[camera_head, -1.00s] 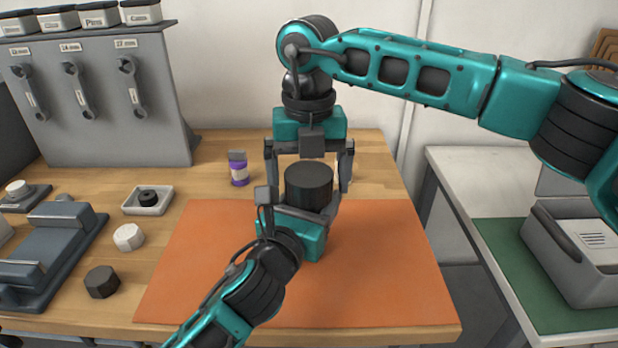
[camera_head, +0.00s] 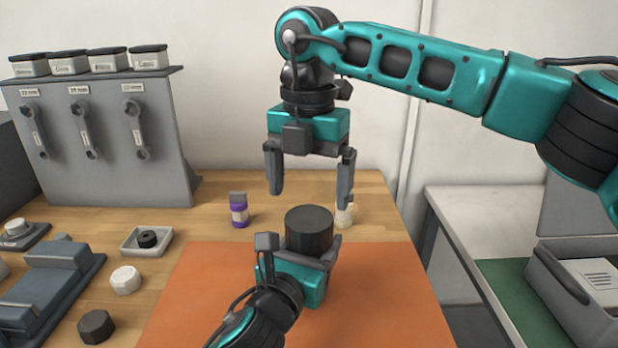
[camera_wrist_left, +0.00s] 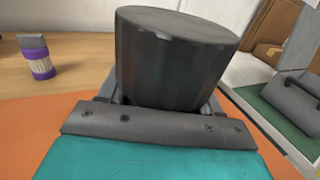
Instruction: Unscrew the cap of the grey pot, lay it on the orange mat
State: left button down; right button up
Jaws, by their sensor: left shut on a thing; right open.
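The pot (camera_head: 309,232) is a dark grey cylinder with a flat top, standing upright at the back edge of the orange mat (camera_head: 390,300). I cannot make out a seam between cap and body. My left gripper (camera_head: 310,257) is shut on the pot from the front, low on its side. The pot also fills the top middle of the left wrist view (camera_wrist_left: 172,60), above the gripper's grey bar. My right gripper (camera_head: 311,190) is open and empty, pointing down above and slightly behind the pot, apart from it. The pot's lower part is hidden by the left gripper.
A purple-and-white bottle (camera_head: 239,210) and a cream object (camera_head: 344,215) stand behind the mat. A small tray (camera_head: 165,250) with a black ring, a white nut (camera_head: 125,280), a black nut (camera_head: 96,326) and a grey fixture (camera_head: 50,290) lie left.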

aim_at(308, 218)
notch_tip(308, 218, down, 7)
jog(key=shift+f, duration=0.1)
dwell(0.3)
jog(key=c, duration=1.1)
jog(key=shift+o, duration=0.2)
jog(key=n, duration=0.6)
jog(key=shift+n, duration=0.4)
jog(key=o, duration=1)
jog(key=shift+o, duration=0.6)
jog(key=shift+a, duration=0.1)
